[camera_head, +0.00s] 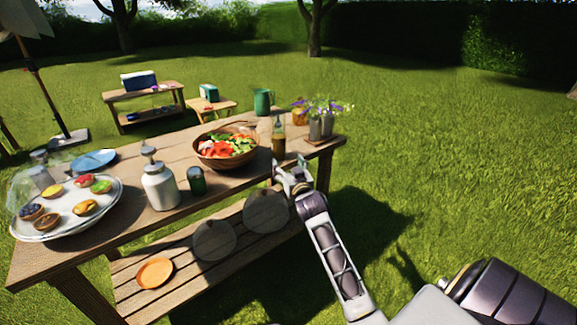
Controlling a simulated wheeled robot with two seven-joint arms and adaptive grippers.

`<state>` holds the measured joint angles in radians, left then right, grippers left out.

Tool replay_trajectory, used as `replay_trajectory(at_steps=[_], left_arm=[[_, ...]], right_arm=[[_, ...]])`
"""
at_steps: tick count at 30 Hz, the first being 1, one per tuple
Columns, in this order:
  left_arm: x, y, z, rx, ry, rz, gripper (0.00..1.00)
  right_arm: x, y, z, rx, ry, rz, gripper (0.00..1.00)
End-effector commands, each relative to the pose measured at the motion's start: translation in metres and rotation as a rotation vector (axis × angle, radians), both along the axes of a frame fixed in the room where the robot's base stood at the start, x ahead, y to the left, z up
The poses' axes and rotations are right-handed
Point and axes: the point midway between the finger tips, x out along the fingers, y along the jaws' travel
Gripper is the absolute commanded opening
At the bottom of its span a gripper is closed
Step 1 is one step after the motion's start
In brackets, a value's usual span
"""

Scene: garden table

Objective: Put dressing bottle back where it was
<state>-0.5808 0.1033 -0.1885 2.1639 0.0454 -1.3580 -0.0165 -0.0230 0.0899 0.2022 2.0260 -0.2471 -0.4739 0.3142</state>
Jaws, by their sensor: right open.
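The dressing bottle (279,143), dark amber with a narrow neck, stands upright on the wooden table (180,207), just right of the salad bowl (205,158). My right gripper (291,166) is open at the table's front edge, a little below and in front of the bottle in the picture. Its fingers look empty, and I see no contact with the bottle. My left gripper is out of view.
A white metal bottle (160,187) and a dark green can (197,182) stand left of the bowl. Flower pots (315,128) and a green pitcher (263,101) stand behind. The lower shelf holds an orange plate (154,273).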

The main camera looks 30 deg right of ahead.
Motion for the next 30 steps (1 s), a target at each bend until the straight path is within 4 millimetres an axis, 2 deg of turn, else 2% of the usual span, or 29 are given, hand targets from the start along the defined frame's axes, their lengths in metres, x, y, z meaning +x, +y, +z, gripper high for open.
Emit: replay_trajectory(at_steps=[23, 26, 30], left_arm=[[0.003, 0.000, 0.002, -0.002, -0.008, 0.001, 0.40], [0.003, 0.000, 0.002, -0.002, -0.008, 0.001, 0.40], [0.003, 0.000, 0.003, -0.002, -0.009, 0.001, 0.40]], right_arm=[[-0.002, 0.001, -0.001, 0.001, 0.003, 0.001, 0.72], [-0.004, 0.005, -0.009, 0.004, 0.024, 0.005, 0.72], [-0.011, 0.019, -0.039, 0.015, 0.107, 0.022, 0.72]])
